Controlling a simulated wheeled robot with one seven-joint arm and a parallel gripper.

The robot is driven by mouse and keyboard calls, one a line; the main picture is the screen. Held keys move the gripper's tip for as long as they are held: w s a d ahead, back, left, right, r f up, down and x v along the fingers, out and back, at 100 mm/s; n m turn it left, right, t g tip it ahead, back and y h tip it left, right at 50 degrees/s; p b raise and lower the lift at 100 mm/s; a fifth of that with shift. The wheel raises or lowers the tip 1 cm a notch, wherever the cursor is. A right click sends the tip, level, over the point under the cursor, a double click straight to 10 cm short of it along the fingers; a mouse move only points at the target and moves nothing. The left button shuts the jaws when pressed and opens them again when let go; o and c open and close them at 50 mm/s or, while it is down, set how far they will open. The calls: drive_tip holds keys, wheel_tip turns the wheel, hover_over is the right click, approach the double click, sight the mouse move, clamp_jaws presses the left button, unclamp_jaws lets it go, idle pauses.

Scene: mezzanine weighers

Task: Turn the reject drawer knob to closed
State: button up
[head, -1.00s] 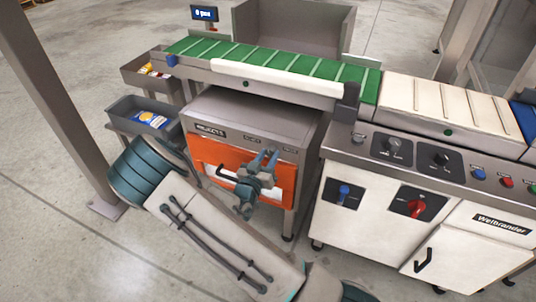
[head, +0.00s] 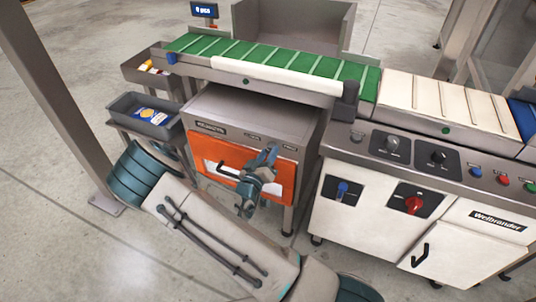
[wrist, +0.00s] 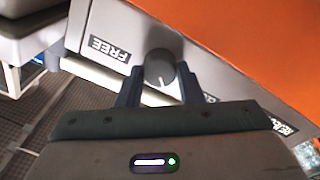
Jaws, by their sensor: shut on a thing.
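The reject drawer knob (wrist: 159,68) is a round grey knob with a pale pointer line, on a grey strip above the orange drawer front (head: 212,151). In the wrist view the pointer runs down towards my palm. A label reading FREE (wrist: 109,48) is left of the knob; a second label below it is mostly hidden by my fingers. My gripper (head: 269,153) is at the upper right of the drawer unit, its fingers on both sides of the knob and shut on it. In the head view my gripper hides the knob.
A black drawer handle (head: 228,172) is left of my gripper. The green belt (head: 270,65) runs above the unit. A white control cabinet (head: 375,235) with knobs and buttons stands to the right. Grey bins (head: 146,117) stand at the left, beside a steel post (head: 62,105).

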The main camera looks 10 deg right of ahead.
drive_tip(key=shift+s+f, duration=0.1)
drive_tip(key=shift+f, duration=0.05)
drive_tip(key=o, duration=0.9)
drive_tip(key=shift+o, duration=0.4)
drive_tip(key=r+p+v, duration=0.1)
drive_tip(key=v, duration=1.2)
drive_tip(key=shift+s+a+f, duration=0.25)
drive_tip(key=shift+s+f, duration=0.1)
